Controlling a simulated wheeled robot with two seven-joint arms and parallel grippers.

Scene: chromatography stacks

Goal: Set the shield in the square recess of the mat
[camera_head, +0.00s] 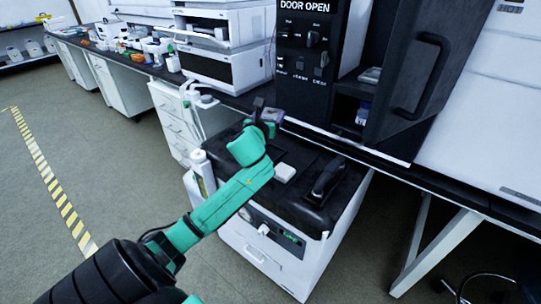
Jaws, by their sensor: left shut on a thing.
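My left gripper (262,118) is at the far end of my green arm, above the back part of a white cabinet's black top. It is shut on a small, pale greyish thing (274,115), which appears to be the shield; the wrist and fingers hide much of it. The black mat (286,196) covers the cabinet top. My arm covers its left part, and the square recess is hard to make out in the dark surface. My right gripper is not in view.
A white bottle (202,172) stands left of the cabinet. The bench with a black-fronted instrument (305,60) is behind.

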